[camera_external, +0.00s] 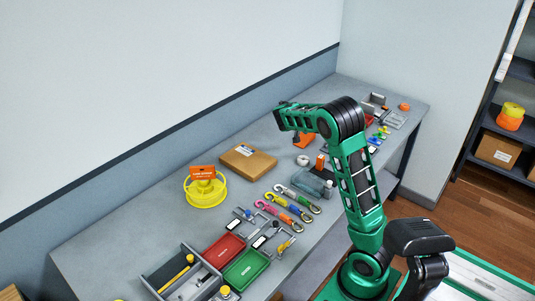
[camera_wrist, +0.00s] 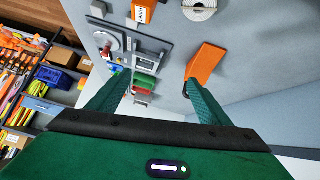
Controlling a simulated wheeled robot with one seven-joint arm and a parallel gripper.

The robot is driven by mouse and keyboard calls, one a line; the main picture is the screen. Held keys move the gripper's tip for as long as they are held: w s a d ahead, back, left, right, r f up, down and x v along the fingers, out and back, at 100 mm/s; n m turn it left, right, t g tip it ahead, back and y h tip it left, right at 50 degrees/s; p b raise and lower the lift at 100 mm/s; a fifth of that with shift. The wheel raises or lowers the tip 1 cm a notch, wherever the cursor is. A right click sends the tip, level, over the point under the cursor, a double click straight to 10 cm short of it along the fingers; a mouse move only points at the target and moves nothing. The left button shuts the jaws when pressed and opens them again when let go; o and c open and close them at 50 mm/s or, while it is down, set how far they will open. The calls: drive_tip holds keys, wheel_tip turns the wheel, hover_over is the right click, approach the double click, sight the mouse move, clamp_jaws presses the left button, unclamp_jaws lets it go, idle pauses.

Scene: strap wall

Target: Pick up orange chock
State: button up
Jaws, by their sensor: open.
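An orange chock (camera_external: 304,141), wedge-like, lies on the grey workbench (camera_external: 140,222) near its back edge, just below and beside my gripper (camera_external: 283,118) in the external view. In the wrist view the orange chock (camera_wrist: 207,62) is right of centre, in front of the tip of the right finger. My gripper (camera_wrist: 158,78) is open, with nothing between its fingers. Whether the right finger touches the chock is unclear. The chock's lower end is partly hidden by that finger in the wrist view.
A cardboard box (camera_external: 248,160), a white roll (camera_external: 303,160) and a yellow spool (camera_external: 205,190) stand nearby. A second orange item with a label (camera_wrist: 144,10) shows at the wrist view's top. A shelf unit (camera_external: 500,120) stands at the right. Bare bench surrounds the chock's far side.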

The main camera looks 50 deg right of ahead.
drive_tip(key=w+d+m+h, duration=0.1)
drive_tip(key=w+d+h, duration=0.35)
drive_tip(key=w, duration=0.65)
approach(302, 140)
drive_tip(key=shift+m+t, duration=0.3)
drive_tip(key=d, duration=0.1)
drive_tip(key=d+r, duration=0.1)
drive_tip(key=d, duration=0.2)
drive_tip(key=shift+s+d+r, duration=0.15)
drive_tip(key=shift+s+r, duration=0.15)
drive_tip(key=shift+d+f, duration=0.15)
drive_tip(key=shift+f, duration=0.05)
drive_tip(key=x, duration=0.5)
drive_tip(key=shift+w+r+x, duration=0.15)
drive_tip(key=shift+x, duration=1.2)
drive_tip(key=shift+w+r+x, duration=0.15)
drive_tip(key=shift+w+x, duration=0.05)
drive_tip(key=shift+x, duration=1.15)
drive_tip(key=shift+d+r, duration=0.1)
drive_tip(key=c, duration=1.4)
